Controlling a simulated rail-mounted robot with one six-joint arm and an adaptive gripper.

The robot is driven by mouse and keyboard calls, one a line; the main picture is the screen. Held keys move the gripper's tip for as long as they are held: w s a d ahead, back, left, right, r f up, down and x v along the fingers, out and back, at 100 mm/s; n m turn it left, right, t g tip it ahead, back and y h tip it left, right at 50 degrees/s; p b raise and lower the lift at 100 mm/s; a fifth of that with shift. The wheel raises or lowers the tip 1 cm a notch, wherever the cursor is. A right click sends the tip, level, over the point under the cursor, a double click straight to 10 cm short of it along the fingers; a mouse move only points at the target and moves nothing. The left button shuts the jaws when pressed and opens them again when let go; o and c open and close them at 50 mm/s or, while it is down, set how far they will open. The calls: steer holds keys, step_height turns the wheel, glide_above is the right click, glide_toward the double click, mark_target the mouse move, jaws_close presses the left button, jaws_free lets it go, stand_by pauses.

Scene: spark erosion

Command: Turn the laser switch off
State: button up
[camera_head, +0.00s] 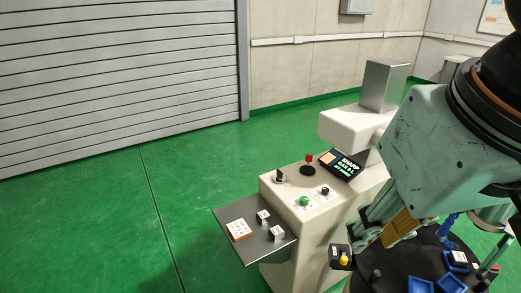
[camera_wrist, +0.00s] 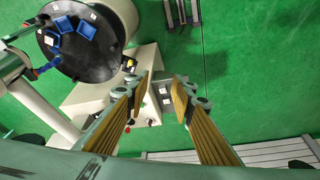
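The white machine (camera_head: 285,230) has a sloped control panel with a black switch (camera_head: 280,175), a red-topped lever (camera_head: 308,160), a green button (camera_head: 304,200) and a dark knob (camera_head: 325,191). A yellow and black control (camera_head: 340,257) sits on its right side. I cannot read which one is the laser switch, or its setting. My gripper (camera_head: 368,232) is apart from the panel, to its right. In the wrist view, my gripper (camera_wrist: 163,82) is open and empty, with the white machine (camera_wrist: 145,60) beyond the fingers, which partly hide the controls.
A grey side shelf (camera_head: 255,240) holds an orange-edged white block (camera_head: 238,230) and two small pale cubes. A small display (camera_head: 341,165) stands behind the panel. A dark round table (camera_head: 395,270) with blue trays (camera_head: 420,285) stands lower right. Green floor is free at left.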

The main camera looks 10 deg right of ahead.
steer(key=o, duration=0.5)
steer(key=shift+c, duration=0.2)
steer(key=w+r+m+g+p, duration=0.25)
steer(key=w+m, duration=0.35)
steer(key=w, duration=2.6)
steer(key=w+f+m+p, duration=0.1)
steer(key=w+f+m, duration=0.2)
steer(key=w+f, duration=0.8)
steer(key=w+f+m+g+p, duration=0.1)
steer(key=w+f+m, duration=0.3)
steer(key=w+f, duration=0.8)
steer(key=w, duration=0.7)
steer(key=shift+w+f+m+p, duration=0.15)
steer(key=shift+w+m+p, duration=0.15)
steer(key=shift+p, duration=0.1)
steer(key=shift+d+f+g, duration=0.1)
steer(key=shift+g, duration=0.15)
